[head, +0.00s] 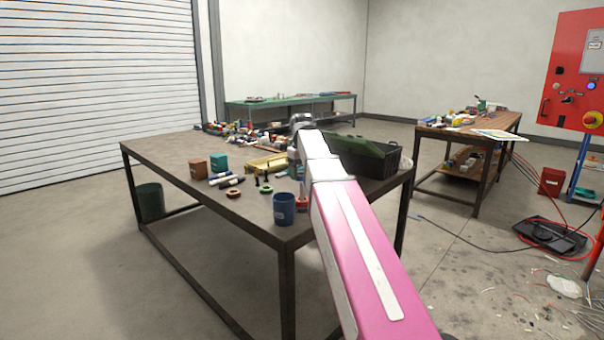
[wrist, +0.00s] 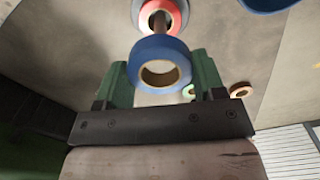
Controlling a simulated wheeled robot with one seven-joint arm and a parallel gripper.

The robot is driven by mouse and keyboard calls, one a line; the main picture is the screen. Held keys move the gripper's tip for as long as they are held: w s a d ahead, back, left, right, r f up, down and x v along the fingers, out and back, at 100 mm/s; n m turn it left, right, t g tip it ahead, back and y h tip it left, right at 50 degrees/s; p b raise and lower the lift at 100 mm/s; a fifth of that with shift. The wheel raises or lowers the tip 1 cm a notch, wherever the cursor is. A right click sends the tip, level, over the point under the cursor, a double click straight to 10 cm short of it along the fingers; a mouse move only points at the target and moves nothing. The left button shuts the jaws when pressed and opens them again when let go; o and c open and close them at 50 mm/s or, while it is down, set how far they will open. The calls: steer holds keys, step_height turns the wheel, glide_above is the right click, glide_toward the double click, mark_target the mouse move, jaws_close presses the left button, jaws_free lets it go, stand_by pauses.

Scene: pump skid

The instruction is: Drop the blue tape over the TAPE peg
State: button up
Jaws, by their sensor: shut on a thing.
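My gripper (wrist: 162,72) shows in the wrist view with its two green fingers shut on the blue tape (wrist: 140,62), a roll with a tan core. A peg (wrist: 159,24) rises beside the blue tape's upper edge in that picture. A red tape roll (wrist: 175,12) sits around this peg, and it also shows in the head view (head: 303,203) on the table next to my arm. I cannot tell whether the blue tape's hole is over the peg tip. The peg's label is not readable. In the head view my arm hides the gripper and the blue tape.
A blue cup (head: 284,210) stands close to the red roll. A green roll (head: 266,190) and an orange-brown roll (head: 233,193) lie to the left. A dark crate (head: 378,163) is behind my arm. The table's (head: 172,157) left part is mostly clear.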

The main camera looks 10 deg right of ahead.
steer(key=shift+f, duration=0.4)
stand_by(0.7)
steer(key=o, duration=0.9)
steer(key=shift+r, duration=0.15)
